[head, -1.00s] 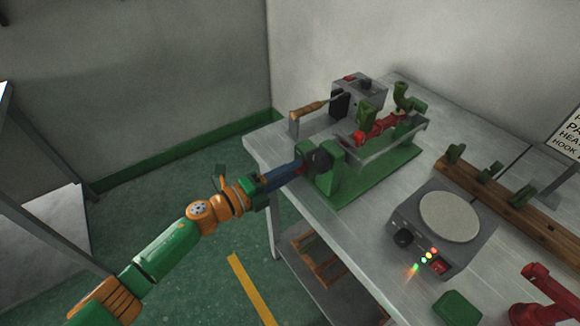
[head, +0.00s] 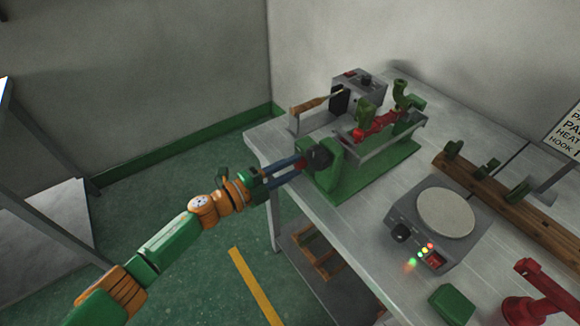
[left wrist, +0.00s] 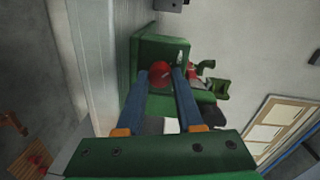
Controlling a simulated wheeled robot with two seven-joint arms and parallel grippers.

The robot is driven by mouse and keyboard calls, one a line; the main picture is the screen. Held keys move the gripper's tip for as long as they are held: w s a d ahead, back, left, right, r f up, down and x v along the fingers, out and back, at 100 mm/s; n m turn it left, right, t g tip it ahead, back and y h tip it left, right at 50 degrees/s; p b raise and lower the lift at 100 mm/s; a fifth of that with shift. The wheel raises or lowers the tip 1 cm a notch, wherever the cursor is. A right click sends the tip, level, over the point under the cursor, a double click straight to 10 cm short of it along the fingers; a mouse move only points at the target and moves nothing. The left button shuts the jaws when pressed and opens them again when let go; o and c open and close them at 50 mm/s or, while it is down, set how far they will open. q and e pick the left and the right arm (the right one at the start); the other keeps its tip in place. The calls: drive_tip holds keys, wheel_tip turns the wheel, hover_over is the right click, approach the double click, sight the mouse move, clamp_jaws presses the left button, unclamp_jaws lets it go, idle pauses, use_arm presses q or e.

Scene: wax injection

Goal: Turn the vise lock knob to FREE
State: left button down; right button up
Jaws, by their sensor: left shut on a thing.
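The green vise (head: 345,175) stands near the left edge of the grey workbench, with a grey trough on top. A dark round disc (head: 320,157) sits on its left end, with the small red lock knob (head: 301,164) in front. My left gripper (head: 299,165) reaches in from the left, its two blue fingers shut on the knob. In the left wrist view the red knob (left wrist: 160,73) shows between the fingertips, against the green vise end (left wrist: 158,50). No FREE marking is readable. My right gripper is not in view.
Behind the vise are a grey box (head: 360,92) and a wooden-handled tool (head: 308,107). A hot plate (head: 446,213) with lit lamps, a wooden rack (head: 530,212), a green block (head: 452,304) and a red device (head: 545,290) stand to the right. Open floor lies left of the bench.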

use_arm(q)
drive_tip(key=c, duration=0.5)
unclamp_jaws()
drive_tip(key=shift+c, duration=0.2)
drive_tip(key=v, duration=0.7)
